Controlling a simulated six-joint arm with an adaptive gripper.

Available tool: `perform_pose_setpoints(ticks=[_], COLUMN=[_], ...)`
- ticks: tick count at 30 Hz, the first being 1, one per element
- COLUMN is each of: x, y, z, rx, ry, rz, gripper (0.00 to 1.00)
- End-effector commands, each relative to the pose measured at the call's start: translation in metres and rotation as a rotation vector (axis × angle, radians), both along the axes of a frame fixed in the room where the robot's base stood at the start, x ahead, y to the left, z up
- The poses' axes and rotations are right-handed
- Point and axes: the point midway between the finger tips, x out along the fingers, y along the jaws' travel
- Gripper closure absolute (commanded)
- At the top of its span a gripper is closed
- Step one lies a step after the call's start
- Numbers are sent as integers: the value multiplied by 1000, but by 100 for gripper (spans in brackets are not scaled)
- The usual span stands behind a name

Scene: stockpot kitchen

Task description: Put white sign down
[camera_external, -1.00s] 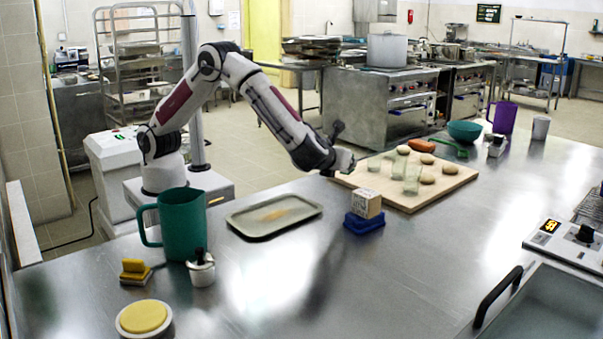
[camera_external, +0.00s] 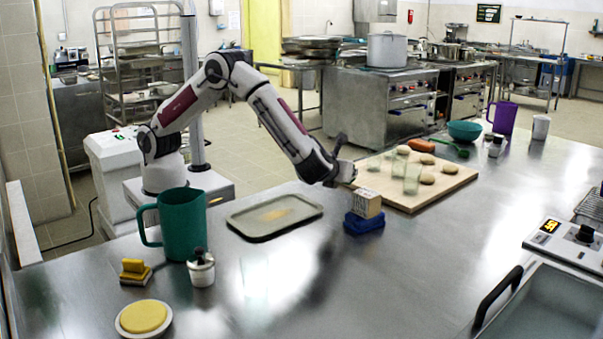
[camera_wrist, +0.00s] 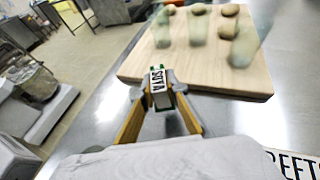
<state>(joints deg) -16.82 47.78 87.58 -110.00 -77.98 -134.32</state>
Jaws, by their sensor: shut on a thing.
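In the wrist view, a small white sign (camera_wrist: 158,82) with black letters and green edges stands between my fingertips. My gripper (camera_wrist: 159,92) is shut on it, with one finger on each side. A white lettered surface (camera_wrist: 292,163) shows at the wrist view's lower right corner.
The wooden board (camera_external: 440,190) holds several dough rounds and clear glasses. A purple jug (camera_external: 503,117) and a green bowl (camera_external: 464,131) stand at the back.

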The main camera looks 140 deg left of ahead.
Motion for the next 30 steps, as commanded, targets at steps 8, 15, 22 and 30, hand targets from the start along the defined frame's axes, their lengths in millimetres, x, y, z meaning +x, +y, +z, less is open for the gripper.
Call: perform_pose_setpoints(ticks=[8,15,22,30], x=[0,0,0,0], y=[0,0,0,0], z=[-23,-23,-33,-58], rx=[0,0,1,1], ry=[0,-1,1,0], rz=[-1,-1,-1,-1], gripper=[100,100,100,100])
